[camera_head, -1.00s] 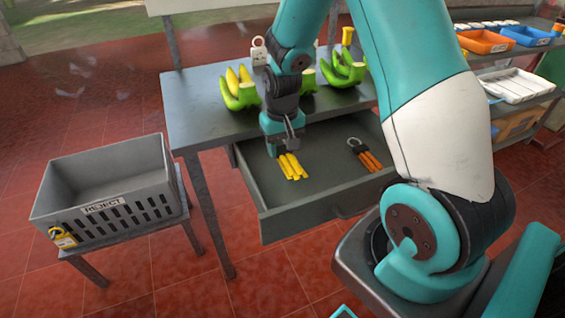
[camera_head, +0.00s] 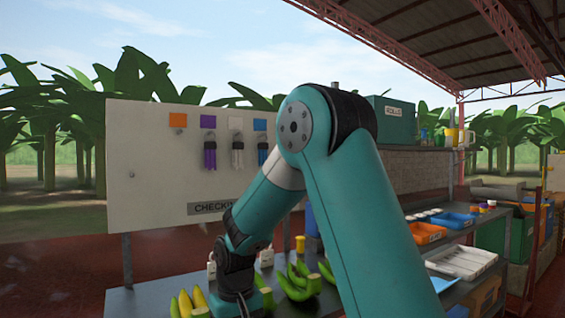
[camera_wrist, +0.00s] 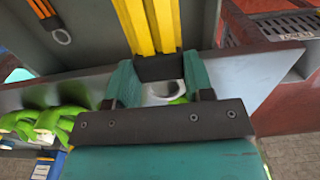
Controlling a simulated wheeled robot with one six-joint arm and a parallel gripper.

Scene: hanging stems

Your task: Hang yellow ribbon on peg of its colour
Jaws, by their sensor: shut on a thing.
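The yellow ribbon (camera_wrist: 155,28) is a bundle of yellow strips with a dark collar and a pale ring, seen in the wrist view. My gripper (camera_wrist: 161,82) is shut on it near the collar; the strips extend beyond the fingers. In the head view my gripper and the ribbon are out of frame. No yellow square shows; my arm covers the board's right side.
Orange strips with a ring (camera_wrist: 62,37) lie in the drawer in the wrist view. Green bananas (camera_head: 295,285) and yellow ones (camera_head: 186,302) lie on the bench below the board. A reject crate (camera_wrist: 285,27) is at upper right in the wrist view. Shelves with trays (camera_head: 460,262) stand right.

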